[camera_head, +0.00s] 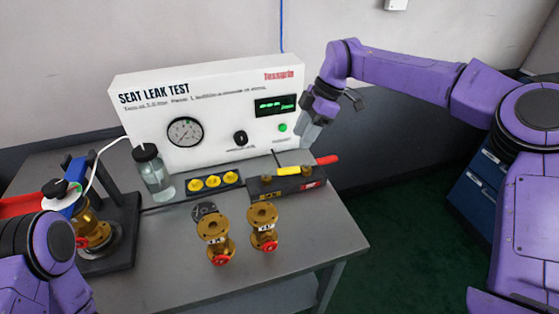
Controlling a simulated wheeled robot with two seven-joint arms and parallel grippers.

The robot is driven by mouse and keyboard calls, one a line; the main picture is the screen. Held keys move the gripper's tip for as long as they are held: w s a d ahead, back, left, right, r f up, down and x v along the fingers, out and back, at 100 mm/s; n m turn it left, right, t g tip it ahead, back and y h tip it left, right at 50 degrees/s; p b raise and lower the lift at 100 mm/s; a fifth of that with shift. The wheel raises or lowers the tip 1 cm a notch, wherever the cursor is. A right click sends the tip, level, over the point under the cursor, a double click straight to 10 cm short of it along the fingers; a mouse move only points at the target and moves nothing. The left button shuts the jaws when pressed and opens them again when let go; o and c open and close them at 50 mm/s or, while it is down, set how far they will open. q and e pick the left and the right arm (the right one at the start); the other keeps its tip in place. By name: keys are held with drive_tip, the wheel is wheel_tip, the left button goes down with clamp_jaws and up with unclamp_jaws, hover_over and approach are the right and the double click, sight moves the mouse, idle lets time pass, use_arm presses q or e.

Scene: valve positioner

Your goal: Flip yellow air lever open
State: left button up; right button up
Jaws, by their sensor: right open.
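The yellow air lever (288,171) lies roughly level on top of a black block (283,188) at the right end of the bench. A red lever (327,160) sticks out from the same block to the right. My right gripper (309,134) is open and empty, pointing down above and slightly right of the yellow lever, with a gap between them. It is in front of the right end of the white panel. My left arm shows at the lower left, but its gripper cannot be made out.
The white seat leak test panel (215,140) stands behind the block. Two brass valves (263,228) with red handwheels stand in front, near yellow knobs (213,182). A water bottle (152,172) and a clamped valve (95,235) are at left.

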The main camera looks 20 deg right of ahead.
approach(292, 169)
drive_tip(key=f, duration=0.2)
drive_tip(key=x, duration=0.2)
drive_tip(key=a+p+x, duration=0.1)
drive_tip(key=x, duration=0.2)
drive_tip(key=shift+a, duration=0.2)
drive_tip(key=shift+d+f, duration=0.1)
drive_tip(key=shift+f, duration=0.15)
